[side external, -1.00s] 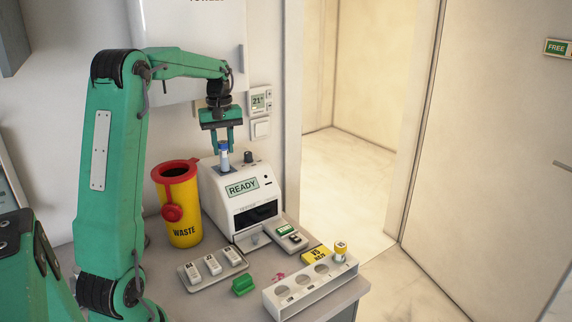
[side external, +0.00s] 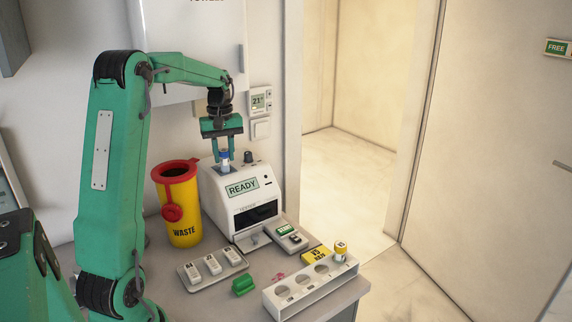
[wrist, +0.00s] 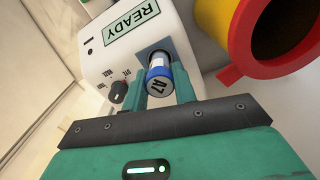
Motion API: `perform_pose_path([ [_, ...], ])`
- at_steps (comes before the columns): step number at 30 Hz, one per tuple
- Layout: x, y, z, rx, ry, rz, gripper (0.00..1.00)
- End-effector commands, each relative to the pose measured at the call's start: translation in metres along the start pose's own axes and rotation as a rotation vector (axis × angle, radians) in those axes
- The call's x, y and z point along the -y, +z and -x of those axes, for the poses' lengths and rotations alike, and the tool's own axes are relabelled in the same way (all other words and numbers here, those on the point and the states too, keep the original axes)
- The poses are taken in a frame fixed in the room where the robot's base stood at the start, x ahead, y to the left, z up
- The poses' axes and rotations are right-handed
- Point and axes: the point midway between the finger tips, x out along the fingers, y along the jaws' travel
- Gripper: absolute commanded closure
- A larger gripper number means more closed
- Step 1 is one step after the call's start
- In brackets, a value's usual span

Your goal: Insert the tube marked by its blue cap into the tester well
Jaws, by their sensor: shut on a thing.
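The blue-capped tube (side external: 224,157) stands upright at the well on top of the white tester (side external: 225,198), its lower part hidden inside. In the wrist view its cap (wrist: 160,84) reads A7, and the dark well plate (wrist: 160,50) shows around the tube. My gripper (side external: 224,152) is over the tester with its fingers shut on the tube near the cap. The wrist view shows the two green fingers (wrist: 166,92) on either side of it. The tester's screen (side external: 242,187) reads READY.
A yellow waste bin (side external: 183,222) with a red rim stands left of the tester. A black knob (side external: 248,156) sits beside the well.

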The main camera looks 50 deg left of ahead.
Motion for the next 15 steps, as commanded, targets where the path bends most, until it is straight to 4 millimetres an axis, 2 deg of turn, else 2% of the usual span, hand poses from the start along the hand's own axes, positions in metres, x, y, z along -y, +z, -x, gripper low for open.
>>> perform_pose_path([
  [15,0.000,0.000,-0.012,0.000,0.000,0.000,0.94],
])
